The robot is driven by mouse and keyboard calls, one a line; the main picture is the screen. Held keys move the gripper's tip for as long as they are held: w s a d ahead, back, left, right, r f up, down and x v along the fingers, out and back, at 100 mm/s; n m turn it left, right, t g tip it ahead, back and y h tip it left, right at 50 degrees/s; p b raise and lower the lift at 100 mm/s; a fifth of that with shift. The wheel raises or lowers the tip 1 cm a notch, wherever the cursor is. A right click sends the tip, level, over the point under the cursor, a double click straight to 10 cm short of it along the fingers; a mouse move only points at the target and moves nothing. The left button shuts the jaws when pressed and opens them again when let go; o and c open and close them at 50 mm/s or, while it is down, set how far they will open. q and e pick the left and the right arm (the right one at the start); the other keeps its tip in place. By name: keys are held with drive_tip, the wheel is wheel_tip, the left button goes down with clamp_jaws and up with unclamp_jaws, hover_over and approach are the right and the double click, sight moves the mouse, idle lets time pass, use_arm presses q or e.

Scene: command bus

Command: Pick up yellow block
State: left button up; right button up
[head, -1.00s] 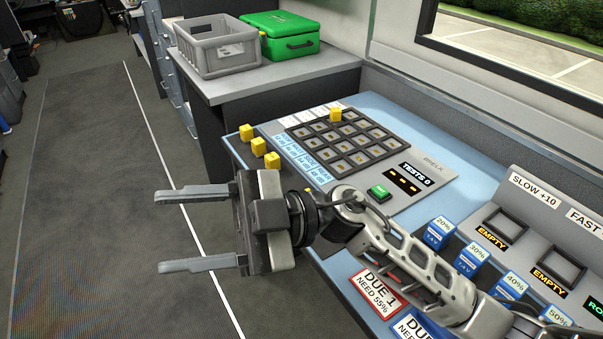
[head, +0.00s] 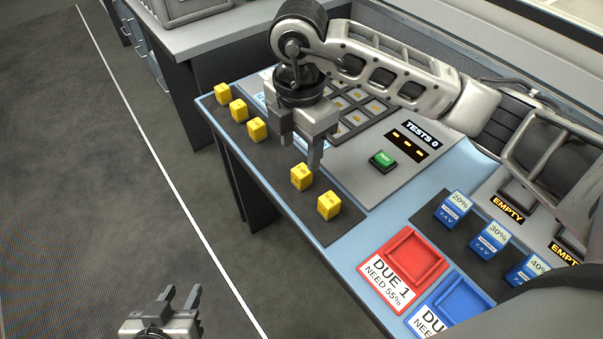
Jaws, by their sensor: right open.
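Several yellow blocks stand in a row on the dark strip along the table's left edge: a far one (head: 222,93), a second (head: 238,110), a third (head: 257,130), a fourth (head: 302,177) and the nearest (head: 329,205). My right gripper (head: 300,150) is open, points down and is empty between its fingers. It hangs between the third and fourth blocks, a little to the right of the row; whether a fingertip touches the fourth block cannot be told. My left gripper (head: 181,297) is low at the picture's bottom left, open and empty, away from the table.
My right arm covers much of the grid tray (head: 357,118). Right of the row are a green button (head: 383,160) and the TESTS display (head: 408,142). Nearer are a red DUE 1 tray (head: 415,257), a blue tray (head: 462,300) and blue batteries (head: 453,207). Floor at left is clear.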

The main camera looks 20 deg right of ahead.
sight(302, 170)
drive_tip(key=shift+w+d+f+p, duration=0.1)
drive_tip(key=shift+f+p, duration=0.1)
drive_tip(key=shift+f, duration=1.8)
drive_tip(key=shift+w+d+f+p, duration=0.1)
drive_tip(key=shift+f+p, duration=0.05)
drive_tip(key=shift+f, duration=1.8)
drive_tip(key=c, duration=1.1)
